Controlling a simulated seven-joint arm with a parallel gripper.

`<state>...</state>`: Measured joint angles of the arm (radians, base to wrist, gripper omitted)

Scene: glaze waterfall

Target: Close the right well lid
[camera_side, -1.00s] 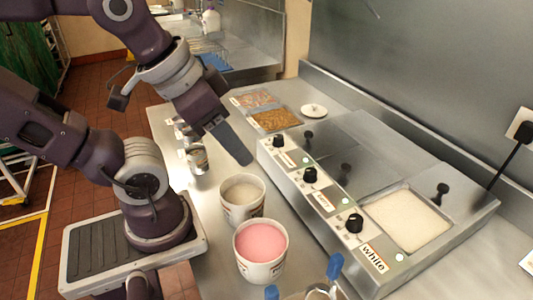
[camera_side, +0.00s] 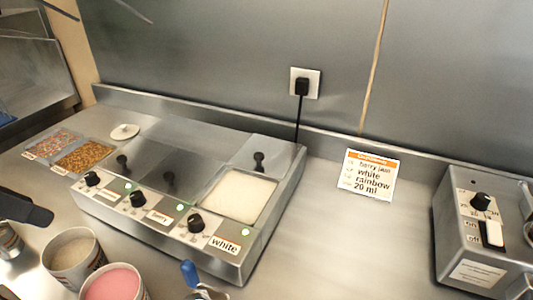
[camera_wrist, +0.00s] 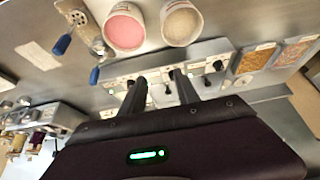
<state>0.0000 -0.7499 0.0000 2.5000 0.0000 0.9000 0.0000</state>
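The steel warmer unit (camera_side: 150,222) has three wells in a row, with dials and labels along its front. The right well (camera_side: 238,195), behind the "white" label, is open and shows pale cream contents. Its lid (camera_side: 279,153) seems to sit slid back behind the opening, with a black knob (camera_side: 258,161) near its front edge. The left and middle wells are covered by lids with black knobs. My gripper (camera_wrist: 158,77) is open and empty in the wrist view, fingers apart and pointing towards the unit's front. In the side view only a dark part of it shows at the left edge, left of the unit.
A cream tub (camera_side: 72,252) and a pink tub (camera_side: 113,283) stand before the unit. An order card (camera_side: 367,176) and a switch box (camera_side: 485,232) are right, with clear counter between.

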